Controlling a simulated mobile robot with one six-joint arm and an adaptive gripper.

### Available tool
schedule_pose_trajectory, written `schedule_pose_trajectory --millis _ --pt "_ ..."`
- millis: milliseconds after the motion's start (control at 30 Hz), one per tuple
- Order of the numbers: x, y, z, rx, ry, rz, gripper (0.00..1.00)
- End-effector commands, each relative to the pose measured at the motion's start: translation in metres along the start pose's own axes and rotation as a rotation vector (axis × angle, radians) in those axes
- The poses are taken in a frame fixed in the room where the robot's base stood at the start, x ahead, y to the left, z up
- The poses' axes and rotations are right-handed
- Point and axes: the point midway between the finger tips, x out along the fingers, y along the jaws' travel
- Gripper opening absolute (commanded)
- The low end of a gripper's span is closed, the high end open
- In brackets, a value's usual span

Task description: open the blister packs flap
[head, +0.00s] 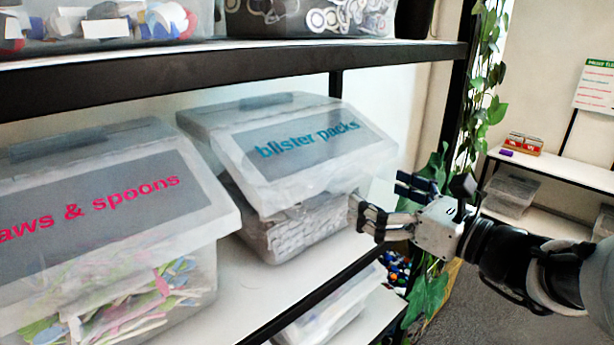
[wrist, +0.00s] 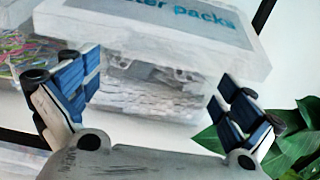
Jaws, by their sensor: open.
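The blister packs box (head: 293,231) is a clear bin on the white shelf, filled with silvery packs. Its sloping front flap (head: 230,160) carries a grey label reading "blister packs" and looks closed. My gripper (head: 358,212) is open in front of the box's right side, just below the flap's lower right corner. In the wrist view my gripper (wrist: 155,92) has its fingers spread wide with nothing between them. The box front (wrist: 150,95) and the flap's lower edge (wrist: 150,50) lie beyond the fingers. I cannot tell whether a finger touches the box.
A "straws & spoons" box (head: 100,230), its label partly cut off, stands close on the left. The black upper shelf edge (head: 230,75) runs above. A hanging plant (head: 487,90) is by the right post, and leaves (wrist: 290,140) are near the right finger.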

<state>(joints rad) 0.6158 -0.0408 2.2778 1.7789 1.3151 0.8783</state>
Motion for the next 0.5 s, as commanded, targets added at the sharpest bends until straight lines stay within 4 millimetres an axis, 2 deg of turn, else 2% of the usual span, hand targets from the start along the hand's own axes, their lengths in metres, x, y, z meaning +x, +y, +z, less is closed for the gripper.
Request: schedule_pose_trajectory --millis 33,200,333,500 --pt "0.012 0.002 -0.002 0.000 0.000 0.007 1.00" --pt "0.040 0.001 -0.001 0.000 0.001 0.004 1.00" --pt "0.054 0.000 -0.001 0.000 0.001 0.002 1.00" --pt "0.060 0.000 0.000 -0.001 0.001 0.001 1.00"
